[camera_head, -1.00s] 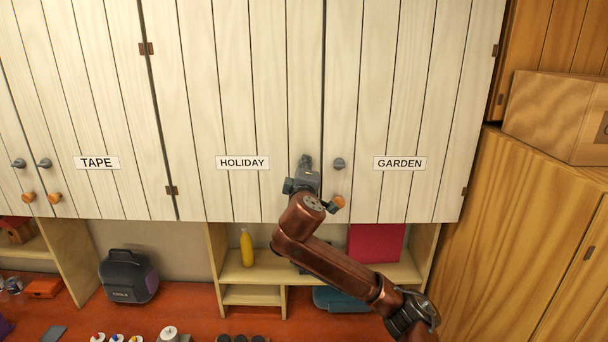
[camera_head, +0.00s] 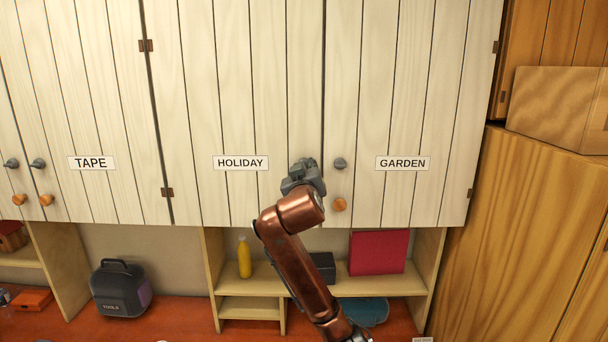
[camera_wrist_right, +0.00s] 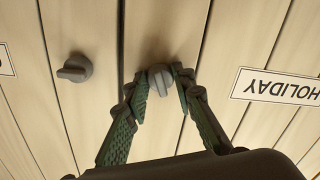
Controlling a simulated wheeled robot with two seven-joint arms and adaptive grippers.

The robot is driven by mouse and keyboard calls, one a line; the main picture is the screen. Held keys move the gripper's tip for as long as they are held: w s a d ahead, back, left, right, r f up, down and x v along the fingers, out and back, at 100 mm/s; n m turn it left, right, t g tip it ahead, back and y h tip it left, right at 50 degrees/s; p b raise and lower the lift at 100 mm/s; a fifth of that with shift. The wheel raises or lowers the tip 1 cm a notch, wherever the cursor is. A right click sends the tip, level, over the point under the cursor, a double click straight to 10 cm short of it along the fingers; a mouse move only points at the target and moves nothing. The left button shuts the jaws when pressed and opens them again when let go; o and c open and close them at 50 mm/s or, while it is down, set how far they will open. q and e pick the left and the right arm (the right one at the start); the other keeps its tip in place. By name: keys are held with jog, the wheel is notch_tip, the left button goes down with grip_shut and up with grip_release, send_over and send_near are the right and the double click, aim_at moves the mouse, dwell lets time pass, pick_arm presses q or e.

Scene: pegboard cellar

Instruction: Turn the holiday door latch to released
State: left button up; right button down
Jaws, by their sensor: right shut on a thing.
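The holiday door (camera_head: 230,110) is a pale planked cupboard door, closed, with a HOLIDAY label (camera_head: 240,162). Its grey latch (camera_wrist_right: 161,77) shows between my fingertips in the right wrist view, where the picture is upside down. My right gripper (camera_head: 301,172) is at the door's lower right edge, shut on this latch, with a green finger on each side of it in the right wrist view (camera_wrist_right: 163,88). In the head view the gripper and wrist hide most of the latch and the door part just below it. My left gripper is not in view.
The garden door (camera_head: 400,100), right beside it, has its own grey latch (camera_head: 340,163) and orange knob (camera_head: 339,204). The tape door (camera_head: 90,110) is at the left. Below are open shelves with a yellow bottle (camera_head: 245,258) and a red folder (camera_head: 378,252). A wooden cabinet (camera_head: 530,220) stands at right.

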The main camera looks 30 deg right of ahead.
jog(key=shift+m+b, duration=0.7)
jog(key=shift+m, duration=1.4)
jog(key=c, duration=1.6)
grip_release()
jog(key=shift+a, duration=0.1)
jog(key=v, duration=1.2)
